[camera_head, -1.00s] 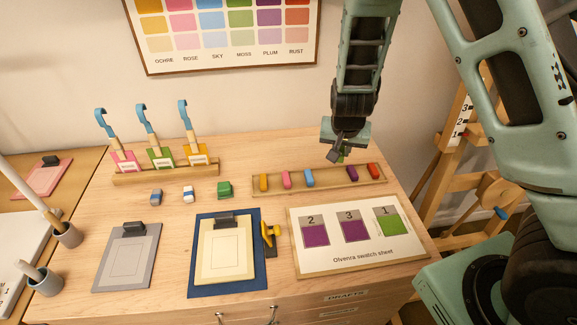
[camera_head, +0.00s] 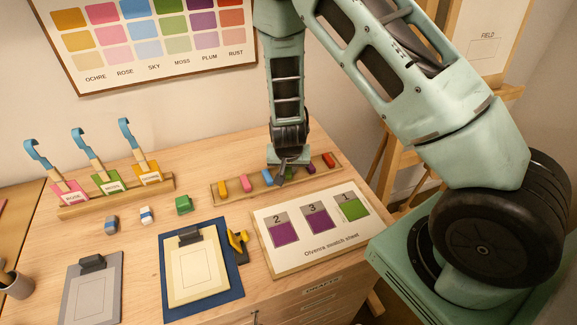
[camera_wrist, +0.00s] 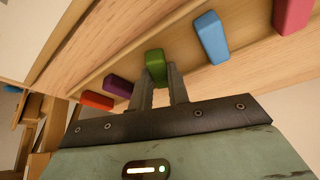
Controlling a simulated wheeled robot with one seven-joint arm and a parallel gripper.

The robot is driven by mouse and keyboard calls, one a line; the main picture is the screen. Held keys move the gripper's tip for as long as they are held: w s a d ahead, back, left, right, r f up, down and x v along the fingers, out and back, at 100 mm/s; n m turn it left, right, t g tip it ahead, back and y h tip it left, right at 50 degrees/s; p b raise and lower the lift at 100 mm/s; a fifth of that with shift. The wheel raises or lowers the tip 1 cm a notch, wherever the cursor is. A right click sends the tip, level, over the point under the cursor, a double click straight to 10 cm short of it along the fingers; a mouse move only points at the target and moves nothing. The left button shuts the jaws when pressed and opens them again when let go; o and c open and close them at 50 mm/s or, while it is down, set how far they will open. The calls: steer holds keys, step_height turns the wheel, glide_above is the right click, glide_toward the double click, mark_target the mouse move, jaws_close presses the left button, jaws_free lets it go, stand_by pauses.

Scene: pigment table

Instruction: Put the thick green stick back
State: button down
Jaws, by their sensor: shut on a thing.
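The thick green stick (camera_wrist: 155,64) is between the fingers of my gripper (camera_wrist: 162,88) in the wrist view. In the head view my gripper (camera_head: 287,174) is low over the wooden stick tray (camera_head: 215,191), in the gap between the blue stick (camera_head: 267,177) and the purple stick (camera_head: 310,168). The green stick is mostly hidden by the fingers there. The blue stick (camera_wrist: 211,38) and purple stick (camera_wrist: 118,86) flank it in the wrist view. I cannot tell whether the green stick touches the tray floor.
The tray also holds a yellow stick (camera_head: 222,188), a pink stick (camera_head: 245,183) and a red stick (camera_head: 328,159). The swatch sheet (camera_head: 318,248) lies in front.

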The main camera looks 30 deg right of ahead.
steer(key=shift+f, duration=0.15)
steer(key=c, duration=1.3)
jaws_free()
steer(key=shift+c, duration=0.2)
